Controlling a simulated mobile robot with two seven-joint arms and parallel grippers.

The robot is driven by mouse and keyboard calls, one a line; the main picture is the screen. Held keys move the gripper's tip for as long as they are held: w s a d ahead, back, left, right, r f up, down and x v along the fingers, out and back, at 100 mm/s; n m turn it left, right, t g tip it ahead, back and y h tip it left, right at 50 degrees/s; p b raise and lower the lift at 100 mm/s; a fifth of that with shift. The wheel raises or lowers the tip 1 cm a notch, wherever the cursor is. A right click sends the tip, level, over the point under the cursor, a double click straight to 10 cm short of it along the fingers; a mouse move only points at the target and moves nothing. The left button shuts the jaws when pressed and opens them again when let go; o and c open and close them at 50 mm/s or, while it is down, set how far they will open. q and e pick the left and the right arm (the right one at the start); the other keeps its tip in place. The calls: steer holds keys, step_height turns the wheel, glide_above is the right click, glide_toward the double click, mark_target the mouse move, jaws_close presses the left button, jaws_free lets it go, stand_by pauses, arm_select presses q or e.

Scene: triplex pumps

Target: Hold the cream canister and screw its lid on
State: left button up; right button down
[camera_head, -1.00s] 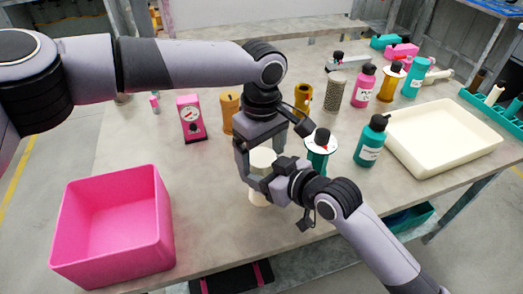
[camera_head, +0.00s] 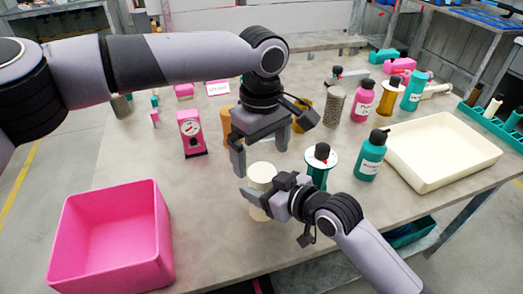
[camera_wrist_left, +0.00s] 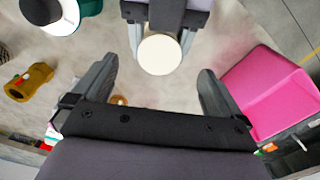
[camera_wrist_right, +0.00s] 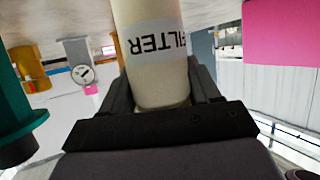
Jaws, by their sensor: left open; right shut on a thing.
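The cream canister (camera_head: 258,211) stands upright near the table's front edge, with a round cream top (camera_head: 262,172). My right gripper (camera_head: 264,192) is shut around its body. In the right wrist view the canister (camera_wrist_right: 155,70) sits between the fingers with a "FILTER" label upside down. My left gripper (camera_head: 262,152) is open and empty, just above the canister. In the left wrist view the round top (camera_wrist_left: 160,54) lies between and beyond the spread fingers, apart from them. I see no separate lid; how tightly the top is seated cannot be told.
A pink bin (camera_head: 110,240) stands at the left and a cream tray (camera_head: 440,180) at the right. A teal-and-white spool (camera_head: 318,168) and a teal bottle (camera_head: 370,158) stand close right of the canister. A pink gauge (camera_head: 191,133) is behind left.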

arm_select(q)
steer(key=shift+r, duration=0.1)
step_height(320, 180, up, 12)
arm_select(e)
steer(key=shift+c, duration=0.8)
jaws_free()
steer(key=v, duration=0.7)
steer(key=shift+r, duration=0.1)
